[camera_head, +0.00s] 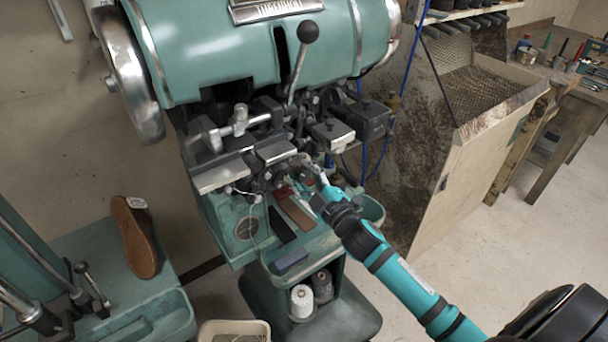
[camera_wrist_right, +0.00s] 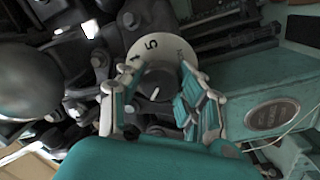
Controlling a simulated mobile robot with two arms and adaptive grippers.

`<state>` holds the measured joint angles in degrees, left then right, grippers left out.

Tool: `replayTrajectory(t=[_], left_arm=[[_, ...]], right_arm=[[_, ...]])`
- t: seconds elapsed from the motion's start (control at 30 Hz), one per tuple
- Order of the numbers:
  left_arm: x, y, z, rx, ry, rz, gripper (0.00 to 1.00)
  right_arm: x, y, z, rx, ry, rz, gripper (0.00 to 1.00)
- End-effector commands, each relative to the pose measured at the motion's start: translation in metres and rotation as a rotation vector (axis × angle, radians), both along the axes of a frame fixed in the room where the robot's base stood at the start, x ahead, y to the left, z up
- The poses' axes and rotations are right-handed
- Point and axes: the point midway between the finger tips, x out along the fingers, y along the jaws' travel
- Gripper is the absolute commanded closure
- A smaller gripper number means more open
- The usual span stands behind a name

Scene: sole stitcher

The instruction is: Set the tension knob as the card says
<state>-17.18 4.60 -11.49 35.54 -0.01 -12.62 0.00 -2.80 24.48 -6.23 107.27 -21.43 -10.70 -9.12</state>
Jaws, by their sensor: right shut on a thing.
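The tension knob (camera_wrist_right: 156,84) is dark and round, with a short slanted white mark on its face. It sits in front of a pale dial plate (camera_wrist_right: 158,45). In the head view my right gripper (camera_head: 317,175) reaches in under the machine head and hides the knob. I cannot make out the card in either view. My left gripper is not in view.
The green stitching machine (camera_head: 250,45) has a ball-topped lever (camera_head: 307,32) and dark metal parts crowded around the gripper. A bench (camera_head: 590,85) and open floor lie at right.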

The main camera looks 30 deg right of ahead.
Motion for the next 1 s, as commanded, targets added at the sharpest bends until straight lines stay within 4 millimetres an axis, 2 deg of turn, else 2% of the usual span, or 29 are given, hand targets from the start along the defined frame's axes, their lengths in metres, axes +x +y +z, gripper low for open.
replayTrajectory(t=[0.13,0.17,0.33,0.67,0.77,1.0], left_arm=[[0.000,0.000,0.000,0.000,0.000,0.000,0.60],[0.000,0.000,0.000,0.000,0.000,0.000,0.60],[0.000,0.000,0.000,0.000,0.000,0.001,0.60],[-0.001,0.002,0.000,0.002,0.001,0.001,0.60],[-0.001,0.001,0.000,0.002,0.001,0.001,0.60],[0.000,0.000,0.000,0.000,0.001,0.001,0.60]], right_arm=[[0.000,0.000,0.000,0.001,0.000,0.001,0.98],[0.000,0.000,0.000,0.001,0.000,0.001,0.62],[0.000,0.000,0.000,0.002,0.000,0.001,0.42],[-0.004,0.000,-0.001,0.002,0.000,0.000,0.42],[-0.015,-0.001,-0.002,0.003,0.002,0.001,0.42],[-0.064,-0.005,-0.005,0.003,0.004,0.000,0.42]])
